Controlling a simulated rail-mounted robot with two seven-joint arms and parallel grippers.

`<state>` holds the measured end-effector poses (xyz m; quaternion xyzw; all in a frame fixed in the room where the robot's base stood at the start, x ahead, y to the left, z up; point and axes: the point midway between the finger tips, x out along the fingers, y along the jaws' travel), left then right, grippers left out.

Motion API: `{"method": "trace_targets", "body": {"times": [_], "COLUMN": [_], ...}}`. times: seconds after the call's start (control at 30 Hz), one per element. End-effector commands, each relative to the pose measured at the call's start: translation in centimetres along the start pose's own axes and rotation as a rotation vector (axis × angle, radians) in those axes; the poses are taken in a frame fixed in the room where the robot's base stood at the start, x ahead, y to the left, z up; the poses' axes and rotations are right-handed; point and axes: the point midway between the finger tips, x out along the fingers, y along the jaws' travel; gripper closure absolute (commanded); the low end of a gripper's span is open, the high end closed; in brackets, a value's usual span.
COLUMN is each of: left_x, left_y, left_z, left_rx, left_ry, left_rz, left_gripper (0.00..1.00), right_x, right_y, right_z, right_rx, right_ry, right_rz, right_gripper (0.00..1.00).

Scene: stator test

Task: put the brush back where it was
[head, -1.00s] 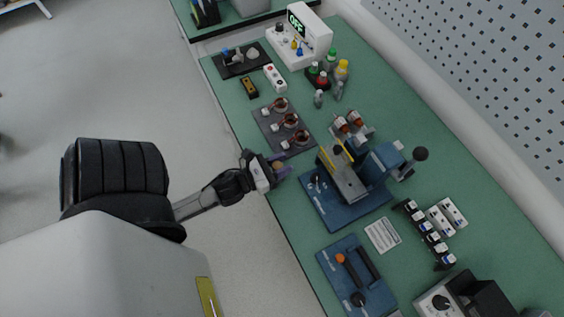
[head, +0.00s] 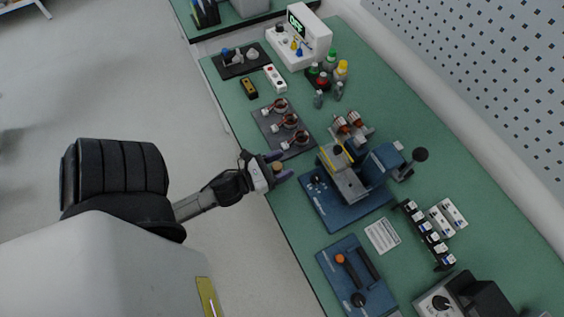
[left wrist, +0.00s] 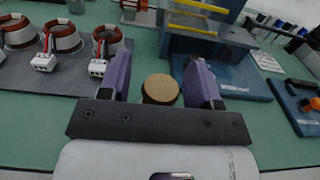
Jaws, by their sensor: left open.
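My left gripper (head: 277,166) is at the front edge of the green bench, beside the grey mat of stators. In the left wrist view its two purple-padded fingers (left wrist: 160,82) are spread apart. A small round piece with a tan top (left wrist: 161,88) stands between them, with gaps on both sides; it also shows as a brown spot in the head view (head: 278,168). It may be the brush, seen end-on; its lower part is hidden by the gripper. My right gripper is not in view.
The grey mat (head: 268,126) holds three copper-wound stators (head: 290,121). A blue test fixture (head: 345,205) stands close to the right of the gripper. Another blue base (head: 335,272) and a white card (head: 383,235) lie nearer. Small bottles (head: 322,82) stand farther back.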

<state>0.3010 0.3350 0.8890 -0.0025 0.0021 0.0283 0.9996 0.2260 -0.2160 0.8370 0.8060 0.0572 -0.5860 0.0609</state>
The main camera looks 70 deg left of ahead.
Motion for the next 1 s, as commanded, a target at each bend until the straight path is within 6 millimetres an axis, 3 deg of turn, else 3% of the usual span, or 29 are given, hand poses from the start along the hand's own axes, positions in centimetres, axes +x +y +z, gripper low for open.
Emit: {"method": "trace_targets", "body": {"times": [0.5,0.7,1.0], "left_x": [-9.1,-11.0,-11.6], "left_y": [0.0,0.0,0.0], "left_z": [-0.2,-0.1,-0.1], "left_rx": [0.0,0.001,0.001], "left_ry": [0.006,0.003,0.002], "left_rz": [0.005,0.003,0.002], "left_gripper": [0.42,0.42,0.42], "right_x": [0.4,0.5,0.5], "right_y": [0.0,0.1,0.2], "right_z": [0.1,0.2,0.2], "right_rx": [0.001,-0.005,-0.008], "right_ry": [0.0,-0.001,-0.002], "right_rz": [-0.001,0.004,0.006], "right_gripper": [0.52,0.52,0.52]}}
